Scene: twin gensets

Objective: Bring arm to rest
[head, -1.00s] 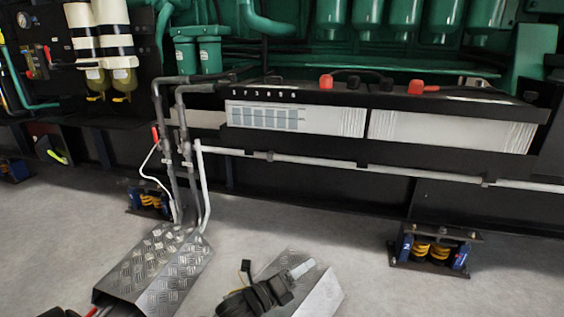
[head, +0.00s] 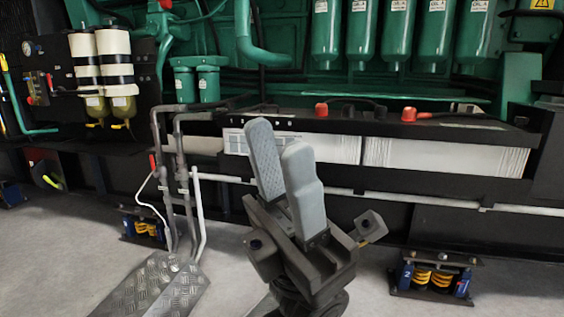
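The fingers are apart with a narrow gap, and the textured inner face of one shows. Nothing is seen between them. The gripper stands in front of the black battery tray (head: 436,161) and hides part of it; I cannot tell the distance between them.
A green engine with several canisters (head: 396,35) stands behind. Grey pipes (head: 186,180) rise at the left, above a checker-plate cover (head: 150,287). A spring mount (head: 434,278) sits on the grey floor at the right. Bare floor (head: 520,285) lies around it.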

